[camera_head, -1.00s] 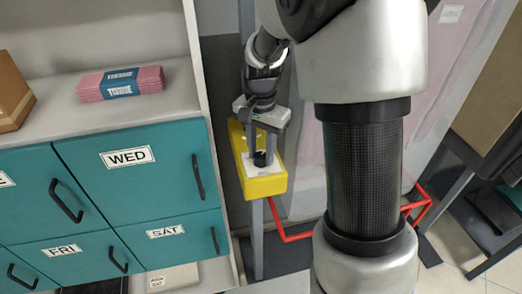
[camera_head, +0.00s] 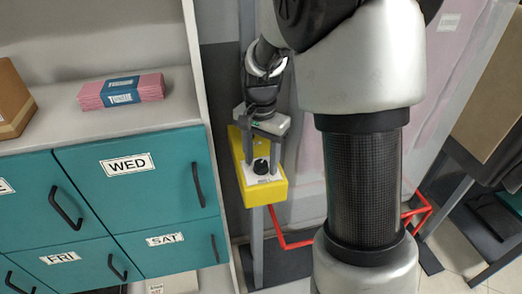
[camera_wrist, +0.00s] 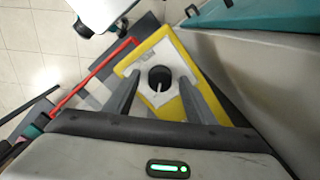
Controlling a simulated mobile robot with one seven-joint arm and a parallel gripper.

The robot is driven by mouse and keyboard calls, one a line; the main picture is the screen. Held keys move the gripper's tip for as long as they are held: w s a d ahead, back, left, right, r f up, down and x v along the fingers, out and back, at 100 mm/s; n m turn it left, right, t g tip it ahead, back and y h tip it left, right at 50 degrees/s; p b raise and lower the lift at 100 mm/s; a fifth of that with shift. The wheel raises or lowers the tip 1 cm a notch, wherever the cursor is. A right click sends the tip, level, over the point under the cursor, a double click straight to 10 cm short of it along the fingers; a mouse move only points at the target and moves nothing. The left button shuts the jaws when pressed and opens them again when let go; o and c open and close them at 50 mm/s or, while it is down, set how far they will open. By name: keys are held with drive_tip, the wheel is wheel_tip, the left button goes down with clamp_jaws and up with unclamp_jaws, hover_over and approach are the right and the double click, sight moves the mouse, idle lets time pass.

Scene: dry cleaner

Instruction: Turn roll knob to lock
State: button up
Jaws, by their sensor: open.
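The black roll knob (camera_head: 261,166) sits on the white face of a yellow box (camera_head: 264,192) on a grey post. In the wrist view the knob (camera_wrist: 160,79) is round and dark with a pale line across it, on the white plate of the yellow box (camera_wrist: 181,55). My gripper (camera_head: 261,158) is open, and its fingers point at the box's face. In the wrist view my gripper's fingers (camera_wrist: 160,95) stand one on each side of the knob, with gaps between. I cannot tell how close the fingertips are to the plate.
Teal drawers (camera_head: 140,180) labelled with days stand left of the box, under a shelf with a pink tissue pack (camera_head: 121,91). A red floor frame (camera_head: 290,243) lies behind and below the box. Pink sheeting hangs behind my arm.

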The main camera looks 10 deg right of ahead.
sight(261, 163)
wheel_tip(261, 163, up, 17)
drive_tip(key=p, duration=0.1)
drive_tip(key=shift+r, duration=0.2)
idle(0.3)
drive_tip(key=s+r+n+t+p, duration=0.2)
drive_tip(key=s+n+t, duration=0.3)
drive_tip(key=s, duration=1.4)
drive_tip(key=n, duration=0.4)
drive_tip(key=shift+s+t, duration=0.15)
drive_tip(key=shift+t, duration=0.15)
